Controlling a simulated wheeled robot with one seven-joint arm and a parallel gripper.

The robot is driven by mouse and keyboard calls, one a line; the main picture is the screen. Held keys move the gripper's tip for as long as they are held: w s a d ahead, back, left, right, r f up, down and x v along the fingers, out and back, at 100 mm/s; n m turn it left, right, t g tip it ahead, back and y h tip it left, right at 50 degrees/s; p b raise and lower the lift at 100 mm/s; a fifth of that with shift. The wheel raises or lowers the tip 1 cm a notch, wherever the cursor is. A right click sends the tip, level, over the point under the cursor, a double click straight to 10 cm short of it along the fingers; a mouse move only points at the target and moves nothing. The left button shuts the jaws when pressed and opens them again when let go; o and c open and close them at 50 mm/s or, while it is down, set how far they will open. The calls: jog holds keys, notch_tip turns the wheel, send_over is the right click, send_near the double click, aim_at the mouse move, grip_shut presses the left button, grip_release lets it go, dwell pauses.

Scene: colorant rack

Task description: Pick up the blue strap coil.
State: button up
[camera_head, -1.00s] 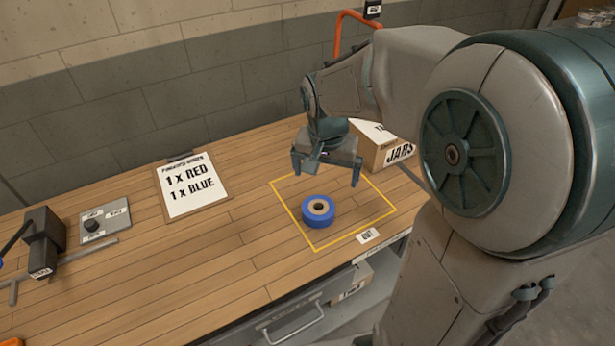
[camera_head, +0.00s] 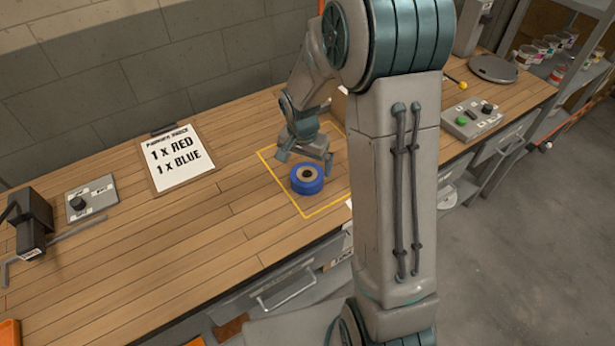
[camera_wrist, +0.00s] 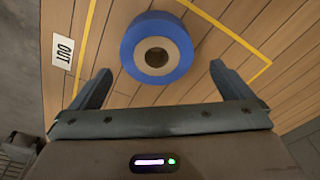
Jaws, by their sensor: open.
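The blue strap coil (camera_head: 307,180) lies flat on the wooden bench inside a yellow taped outline (camera_head: 278,188). Its tan core has a dark hole in the middle. In the wrist view the coil (camera_wrist: 132,48) sits ahead of my gripper, roughly centred between the two fingers and just beyond their tips. My gripper (camera_head: 304,157) is open and empty, just behind the coil in the head view. The fingers also show in the wrist view (camera_wrist: 160,80), apart from the coil. I cannot tell the exact height of the fingertips above the bench.
A clipboard (camera_head: 176,161) reading 1 x RED, 1 x BLUE lies to the left. A switch panel (camera_head: 91,198) and a dark clamp-like device (camera_head: 31,222) are farther left. A button box (camera_head: 472,120) is at right. An OUT label (camera_wrist: 63,52) lies beside the outline.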

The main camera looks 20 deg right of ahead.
aim_at(307, 175)
jog(key=f, duration=0.2)
jog(key=f+p, duration=0.1)
jog(key=shift+s+d+f, duration=0.1)
jog(key=shift+s+f, duration=0.1)
jog(key=shift+f, duration=0.2)
jog(key=shift+w+f, duration=0.1)
jog(key=shift+f, duration=0.65)
jog(key=c, duration=1)
